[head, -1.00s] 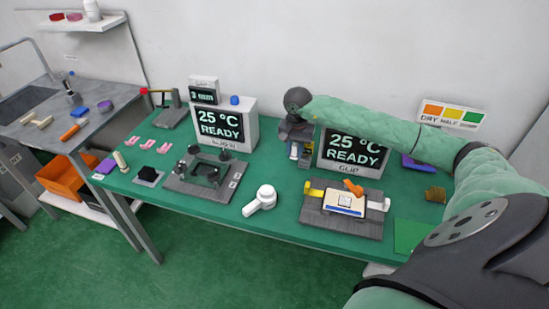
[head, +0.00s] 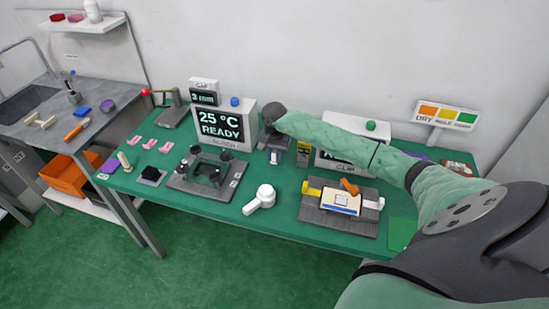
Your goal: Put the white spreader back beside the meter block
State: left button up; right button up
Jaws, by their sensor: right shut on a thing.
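My right gripper (head: 275,145) points down at the back of the green table, between the two display boxes. It is shut on a small pale piece (head: 275,158), which looks like the white spreader; the jaws hide most of it. A small dark and yellow block (head: 303,156), which seems to be the meter block, stands just right of the gripper, with a narrow gap between them. I cannot tell whether the held piece touches the table. My left gripper is not in view.
The READY display box (head: 226,126) stands left of the gripper. The CLIP box (head: 348,165) is behind my right arm. A black clamp fixture (head: 207,172), a white round-headed tool (head: 262,198) and a grey clip fixture (head: 338,212) lie in front.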

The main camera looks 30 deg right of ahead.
jog(key=shift+f+p, duration=0.45)
jog(key=shift+f, duration=0.55)
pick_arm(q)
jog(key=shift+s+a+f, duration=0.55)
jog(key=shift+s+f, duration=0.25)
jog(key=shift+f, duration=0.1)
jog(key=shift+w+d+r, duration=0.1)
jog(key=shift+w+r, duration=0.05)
pick_arm(e)
jog(key=shift+f, duration=0.2)
jog(key=o, duration=0.9)
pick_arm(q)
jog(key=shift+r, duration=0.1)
pick_arm(e)
jog(key=shift+r, duration=0.2)
